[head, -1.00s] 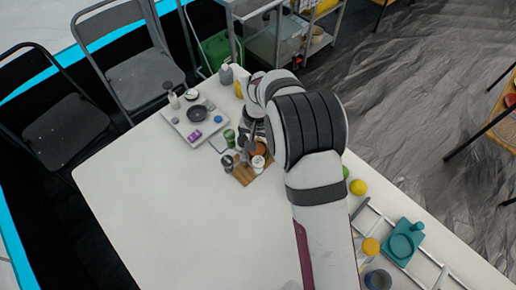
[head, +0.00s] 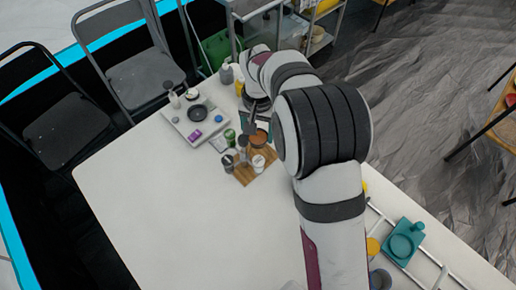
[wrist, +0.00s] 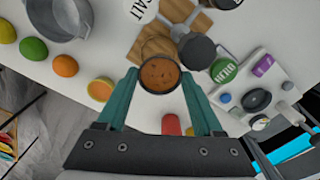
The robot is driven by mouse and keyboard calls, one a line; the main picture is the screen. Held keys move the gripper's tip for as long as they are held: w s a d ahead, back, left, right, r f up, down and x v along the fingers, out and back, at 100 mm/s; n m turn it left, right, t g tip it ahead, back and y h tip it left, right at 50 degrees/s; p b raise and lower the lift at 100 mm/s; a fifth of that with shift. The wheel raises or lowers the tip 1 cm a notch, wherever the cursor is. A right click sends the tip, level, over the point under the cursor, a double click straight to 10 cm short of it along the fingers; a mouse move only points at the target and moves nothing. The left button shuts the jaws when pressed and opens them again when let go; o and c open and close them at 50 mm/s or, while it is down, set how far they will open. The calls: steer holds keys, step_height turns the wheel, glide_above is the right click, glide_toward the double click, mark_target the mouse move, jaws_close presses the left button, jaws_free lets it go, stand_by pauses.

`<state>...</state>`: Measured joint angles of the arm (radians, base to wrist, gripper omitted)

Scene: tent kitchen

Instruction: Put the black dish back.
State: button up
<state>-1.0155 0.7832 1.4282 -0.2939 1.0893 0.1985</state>
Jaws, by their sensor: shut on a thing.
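My gripper (wrist: 160,75) has its teal fingers on either side of a round, dark-rimmed dish (wrist: 160,76) with a brown inside. It is shut on this dish, beside the wooden board (wrist: 151,38). In the head view the brown inside of the dish (head: 260,139) shows at the board's far edge, below my gripper. Whether it touches the table is unclear. Another dark round dish (head: 197,112) sits on the white tray (head: 178,125) to the left; it also shows in the wrist view (wrist: 257,100).
On and by the board stand a dark-topped grinder (wrist: 197,50), a salt jar (wrist: 140,8) and a green-labelled jar (wrist: 225,71). A purple item (head: 194,135) lies on the tray. Fruit (wrist: 65,66) and a grey pot (wrist: 60,18) stand to one side. The table's front left is clear.

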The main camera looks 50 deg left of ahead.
steer(key=shift+r, duration=1.35)
